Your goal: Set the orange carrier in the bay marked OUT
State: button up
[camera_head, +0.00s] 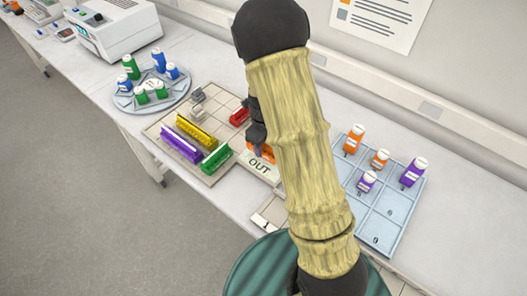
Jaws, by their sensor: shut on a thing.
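The orange carrier (263,154) shows as a small orange patch below my gripper, just behind the OUT label (260,165). My arm hides most of it. My gripper (257,140) is dark, points down and is shut on the orange carrier. The bay marked OUT lies behind its label and is mostly hidden by the gripper and carrier. I cannot tell whether the carrier rests on the bay floor or hangs just above it.
A tan board (156,132) holds purple (181,145), yellow (195,132) and green (216,158) carriers, with a red one (239,116) close to my gripper. A round bottle rack (125,103) stands left; a blue gridded tray (408,215) with bottles stands right.

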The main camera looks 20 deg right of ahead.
aim_at(263, 153)
jog(key=shift+f, duration=1.85)
jog(key=shift+f, duration=0.15)
jog(key=o, duration=1)
jog(key=shift+o, duration=0.2)
notch_tip(263, 153, up, 12)
jog(key=shift+r+b, duration=0.15)
jog(key=shift+b, duration=0.2)
